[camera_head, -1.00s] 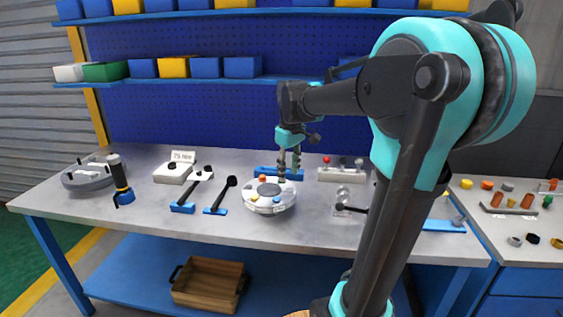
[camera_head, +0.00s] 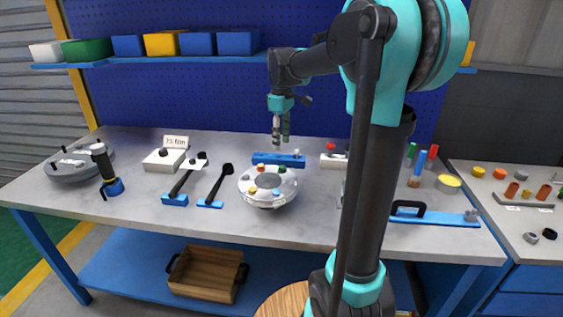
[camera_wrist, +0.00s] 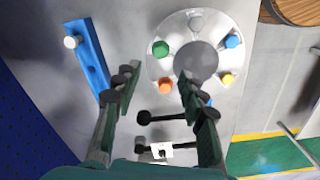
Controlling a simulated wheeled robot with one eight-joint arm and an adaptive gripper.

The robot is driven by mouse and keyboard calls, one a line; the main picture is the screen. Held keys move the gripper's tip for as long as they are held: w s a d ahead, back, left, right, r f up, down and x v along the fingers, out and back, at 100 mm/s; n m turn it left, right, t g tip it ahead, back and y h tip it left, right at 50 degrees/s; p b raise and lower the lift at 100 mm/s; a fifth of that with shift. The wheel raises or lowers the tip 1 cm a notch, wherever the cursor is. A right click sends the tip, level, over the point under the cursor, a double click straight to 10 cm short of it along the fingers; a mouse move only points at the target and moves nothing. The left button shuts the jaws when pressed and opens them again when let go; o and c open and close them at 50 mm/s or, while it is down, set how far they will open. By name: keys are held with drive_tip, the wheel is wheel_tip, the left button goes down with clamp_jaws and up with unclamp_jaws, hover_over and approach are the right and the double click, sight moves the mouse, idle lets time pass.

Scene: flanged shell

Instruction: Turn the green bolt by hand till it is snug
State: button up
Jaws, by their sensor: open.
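The round pale flanged shell (camera_head: 246,182) sits on the workbench in the head view, and also shows in the wrist view (camera_wrist: 210,100). The green bolt (camera_wrist: 160,48) stands on its flange, on the side toward the back of the bench; in the head view it is small (camera_head: 283,169). An orange bolt (camera_wrist: 166,87), a yellow bolt (camera_wrist: 227,80), a blue bolt (camera_wrist: 232,41) and a grey bolt (camera_wrist: 195,22) stand around the same flange. My gripper (camera_head: 281,141) is open and empty, raised above and behind the shell, clear of the green bolt.
A blue bar with a white knob (camera_head: 278,160) lies behind the shell.

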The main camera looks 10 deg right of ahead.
sight(282, 166)
wheel_tip(282, 166, down, 9)
drive_tip(key=shift+r, duration=0.1)
drive_tip(key=shift+c, duration=0.2)
clamp_jaws()
idle(0.3)
